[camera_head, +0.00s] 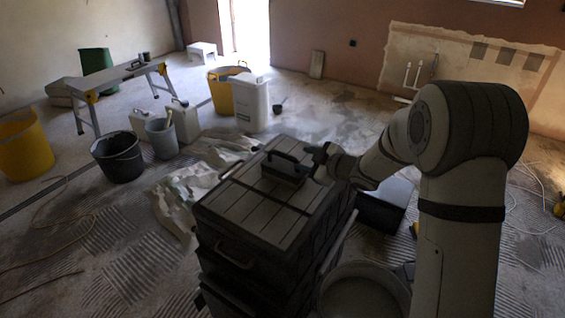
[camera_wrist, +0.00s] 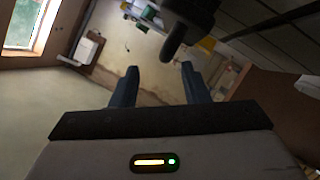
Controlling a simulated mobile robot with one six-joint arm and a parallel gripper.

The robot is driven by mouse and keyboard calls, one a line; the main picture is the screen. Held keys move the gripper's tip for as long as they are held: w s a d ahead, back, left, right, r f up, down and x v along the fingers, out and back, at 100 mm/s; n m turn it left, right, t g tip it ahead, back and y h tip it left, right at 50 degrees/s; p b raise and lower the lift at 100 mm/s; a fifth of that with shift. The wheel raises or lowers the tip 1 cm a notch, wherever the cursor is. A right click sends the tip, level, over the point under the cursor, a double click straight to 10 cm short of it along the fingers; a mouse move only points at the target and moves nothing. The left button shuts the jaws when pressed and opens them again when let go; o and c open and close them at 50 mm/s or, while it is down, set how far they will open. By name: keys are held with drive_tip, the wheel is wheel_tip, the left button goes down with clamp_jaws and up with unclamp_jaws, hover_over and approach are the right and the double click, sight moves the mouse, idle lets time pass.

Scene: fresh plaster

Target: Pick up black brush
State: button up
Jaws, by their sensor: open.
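The black brush (camera_head: 284,173) appears to be the dark block with a raised handle lying on the lid of a dark stacked tool case (camera_head: 250,207) in the head view. My gripper (camera_head: 314,157) is just right of it, close to its right end; whether they touch cannot be told. In the wrist view, my gripper (camera_wrist: 160,80) has its two fingers apart with nothing between them. A dark shape with a rounded end, probably the brush (camera_wrist: 188,22), shows beyond the fingertips, toward the right one.
A dark bucket (camera_head: 118,158), a grey bucket (camera_head: 162,138) and a white container (camera_head: 251,104) stand on the floor to the left and behind. A work bench (camera_head: 112,80) is farther back. A round tub (camera_head: 363,294) stands right of the case. Crumpled sheeting (camera_head: 178,205) lies left of it.

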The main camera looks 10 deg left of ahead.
sight(291, 157)
drive_tip(key=shift+a+f+n+g+y, duration=0.15)
drive_tip(key=shift+a+n+g+y, duration=0.2)
drive_tip(key=shift+a, duration=0.55)
drive_tip(key=x, duration=0.7)
drive_tip(key=shift+w+b, duration=0.15)
drive_tip(key=shift+b, duration=0.2)
drive_tip(key=shift+d, duration=0.1)
drive_tip(key=shift+c, duration=0.2)
clamp_jaws()
